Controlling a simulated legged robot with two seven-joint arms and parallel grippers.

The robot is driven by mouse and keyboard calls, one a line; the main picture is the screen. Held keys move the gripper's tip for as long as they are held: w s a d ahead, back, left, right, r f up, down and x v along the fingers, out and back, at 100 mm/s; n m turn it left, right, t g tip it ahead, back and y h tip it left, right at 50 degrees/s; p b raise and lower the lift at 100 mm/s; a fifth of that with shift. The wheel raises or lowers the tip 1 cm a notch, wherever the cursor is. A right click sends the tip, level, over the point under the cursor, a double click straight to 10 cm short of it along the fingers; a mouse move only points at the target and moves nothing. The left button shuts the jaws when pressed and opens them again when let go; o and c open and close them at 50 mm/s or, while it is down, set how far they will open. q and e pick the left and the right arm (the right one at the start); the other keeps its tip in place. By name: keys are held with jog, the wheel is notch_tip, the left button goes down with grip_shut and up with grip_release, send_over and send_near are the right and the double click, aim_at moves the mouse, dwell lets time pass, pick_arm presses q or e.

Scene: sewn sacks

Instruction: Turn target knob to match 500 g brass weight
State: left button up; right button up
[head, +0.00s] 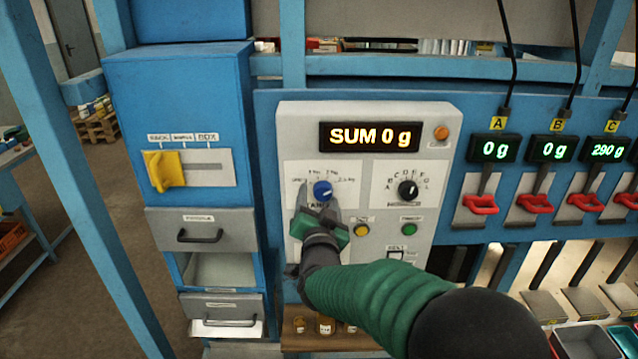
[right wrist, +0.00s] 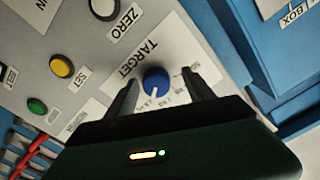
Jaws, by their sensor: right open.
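The blue target knob (head: 322,191) sits on the grey panel (head: 375,160) below a display reading SUM 0 g. It also shows in the right wrist view (right wrist: 156,81), with a white pointer line. My right gripper (head: 321,207) is open at the knob, with one finger on each side of it; in the right wrist view (right wrist: 157,84) small gaps seem to separate the fingers from the knob. Small brass-coloured weights (head: 325,324) with pale labels stand on a wooden shelf below the panel; their markings are too small to read. My left gripper is not in view.
A second, black knob (head: 408,190) is right of the target knob. Yellow (head: 362,230) and green (head: 409,229) buttons sit below. A yellow lever (head: 164,171) is on the blue cabinet at left. Red handles (head: 480,204) under gram displays line the right.

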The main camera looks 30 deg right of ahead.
jog(key=shift+w+d+f, duration=0.1)
jog(key=shift+w+d, duration=0.1)
jog(key=shift+w, duration=0.15)
jog(key=shift+w+d+f, duration=0.1)
jog(key=shift+d, duration=0.35)
jog(key=shift+s+d, duration=0.15)
jog(key=shift+s, duration=0.3)
jog(key=shift+c, duration=0.2)
jog(key=shift+s+r, duration=0.25)
jog(key=shift+c, duration=2.4)
jog(key=shift+w+a, duration=0.2)
jog(key=shift+a, duration=0.25)
jog(key=c, duration=0.7)
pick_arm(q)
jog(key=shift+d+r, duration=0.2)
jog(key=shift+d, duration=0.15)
pick_arm(e)
jog(key=shift+s+d, duration=0.1)
jog(key=shift+d, duration=0.05)
grip_shut()
